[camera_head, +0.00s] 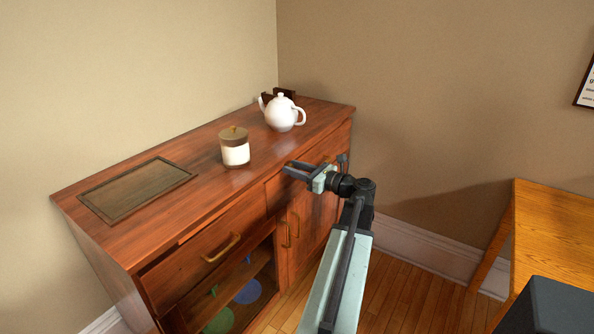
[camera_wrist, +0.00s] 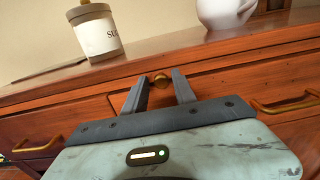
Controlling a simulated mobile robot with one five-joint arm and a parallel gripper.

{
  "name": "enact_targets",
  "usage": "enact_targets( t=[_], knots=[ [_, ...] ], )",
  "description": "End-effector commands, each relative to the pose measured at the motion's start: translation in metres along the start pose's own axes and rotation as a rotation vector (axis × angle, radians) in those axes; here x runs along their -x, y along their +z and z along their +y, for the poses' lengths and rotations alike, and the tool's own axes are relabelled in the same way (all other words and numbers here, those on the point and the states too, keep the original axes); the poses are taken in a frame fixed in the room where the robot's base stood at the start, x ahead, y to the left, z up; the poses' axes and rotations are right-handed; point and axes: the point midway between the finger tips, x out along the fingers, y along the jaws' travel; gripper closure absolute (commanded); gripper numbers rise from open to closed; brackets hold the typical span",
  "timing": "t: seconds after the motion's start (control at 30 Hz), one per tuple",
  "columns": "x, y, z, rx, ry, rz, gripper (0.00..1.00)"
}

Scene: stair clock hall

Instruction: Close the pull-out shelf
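The wooden cabinet (camera_head: 150,210) stands along the wall. My gripper (camera_head: 289,169) is open and empty in front of the cabinet's front edge, at about top height. Contact cannot be told.
A white teapot (camera_head: 281,114) and a lidded canister (camera_head: 235,148) stand on the cabinet top, beside an inset dark panel (camera_head: 135,190). Below are a drawer with a brass handle (camera_head: 222,248), doors and an open compartment with a blue plate (camera_head: 248,291). A wooden table (camera_head: 555,230) stands right.

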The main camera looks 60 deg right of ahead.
Motion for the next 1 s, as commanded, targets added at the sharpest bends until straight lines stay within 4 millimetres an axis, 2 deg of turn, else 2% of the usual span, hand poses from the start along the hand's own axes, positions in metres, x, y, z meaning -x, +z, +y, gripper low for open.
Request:
enact_targets(
  t=[0.37,0.7,0.8,1.0],
  knots=[
    [0.009,-0.001,-0.003,0.001,-0.006,0.002,0.59],
    [0.071,0.0,-0.003,0.0,-0.007,0.001,0.59],
    [0.08,0.0,-0.003,0.0,-0.007,0.001,0.59],
    [0.083,0.0,-0.002,0.0,-0.005,0.001,0.59]
  ],
)
